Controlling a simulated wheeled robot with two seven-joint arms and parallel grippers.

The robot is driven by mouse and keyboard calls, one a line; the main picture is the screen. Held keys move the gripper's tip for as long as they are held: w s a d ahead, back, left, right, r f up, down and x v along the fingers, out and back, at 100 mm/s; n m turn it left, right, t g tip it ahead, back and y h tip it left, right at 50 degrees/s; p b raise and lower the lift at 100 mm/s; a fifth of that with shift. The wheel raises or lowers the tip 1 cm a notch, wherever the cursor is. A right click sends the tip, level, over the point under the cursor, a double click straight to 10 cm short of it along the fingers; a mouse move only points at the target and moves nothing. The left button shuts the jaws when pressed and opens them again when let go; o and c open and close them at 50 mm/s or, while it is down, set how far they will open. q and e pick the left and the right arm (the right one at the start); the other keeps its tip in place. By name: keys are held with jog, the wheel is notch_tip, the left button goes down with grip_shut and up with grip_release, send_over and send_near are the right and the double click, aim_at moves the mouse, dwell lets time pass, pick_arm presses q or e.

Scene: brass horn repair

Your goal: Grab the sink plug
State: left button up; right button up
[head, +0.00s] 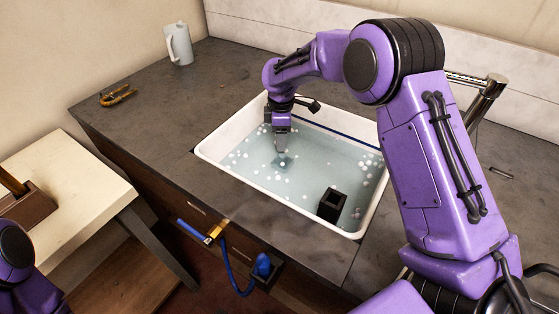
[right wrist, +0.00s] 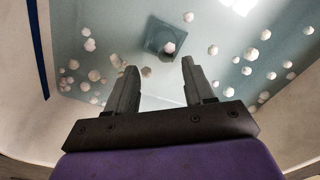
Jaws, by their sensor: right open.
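A dark teal square, apparently the sink plug (head: 283,162), lies under the water on the basin floor. In the right wrist view the plug (right wrist: 155,44) shows just beyond my fingertips, with a pale bubble over it. My right gripper (head: 281,148) points down into the white sink (head: 226,165), close above the plug. In the right wrist view its two fingers (right wrist: 159,68) are apart with nothing between them. The exact gap to the plug cannot be told. My left gripper is out of view; only part of that arm shows at the lower left.
A black open box (head: 332,205) stands in the sink's near right part. Pale bubbles dot the water. A chrome tap (head: 487,100) stands behind on the right. A blue hose (head: 238,280) hangs at the counter front.

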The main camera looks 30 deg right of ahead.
aim_at(282, 158)
jog(key=f, duration=0.2)
jog(key=s+f, duration=0.1)
jog(key=f, duration=0.1)
jog(key=shift+f+p, duration=0.15)
jog(key=shift+p, duration=0.15)
jog(key=shift+f, duration=0.5)
grip_shut()
jog(key=shift+r, duration=0.1)
